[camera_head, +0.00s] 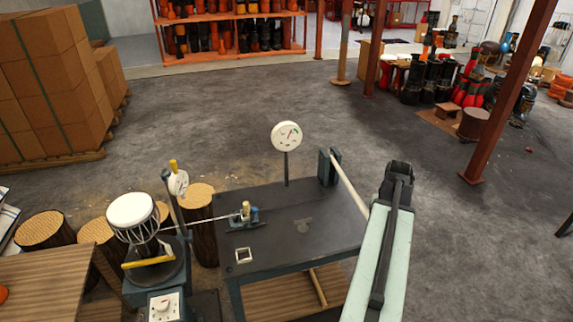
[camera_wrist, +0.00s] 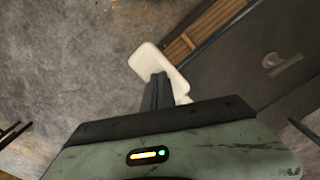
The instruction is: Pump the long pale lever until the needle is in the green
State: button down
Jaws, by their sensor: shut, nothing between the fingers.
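The long pale lever (camera_head: 349,185) rises from a dark bracket on the back right of a dark workbench and slants down to the right. Its far end is hidden behind my arm in the head view. In the wrist view, a pale, broad lever end (camera_wrist: 150,58) lies at my gripper (camera_wrist: 158,78). The dark fingers are shut and empty, overlapping the pale piece; I cannot tell whether they touch it. A round white gauge (camera_head: 287,135) stands on a post at the bench's back. Its needle and coloured marks are too small to read surely.
The dark workbench (camera_head: 300,222) carries a small clamp (camera_head: 244,214) with a rod running left. A white-topped drum (camera_head: 132,210) and a second dial (camera_head: 178,183) stand left. Stacked boxes (camera_head: 45,80) are far left. A red post (camera_head: 508,90) stands right. Floor behind the bench is clear.

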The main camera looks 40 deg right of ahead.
jog(key=f+b, duration=0.2)
jog(key=f, duration=0.1)
jog(key=f+b, duration=0.3)
jog(key=shift+w+d, duration=0.15)
jog(key=shift+w, duration=0.05)
notch_tip(320, 180, up, 19)
jog(key=s+p, duration=0.1)
jog(key=p, duration=1.7)
jog(key=shift+a+f+p, duration=0.2)
jog(key=shift+p, duration=0.1)
jog(key=shift+s, duration=0.1)
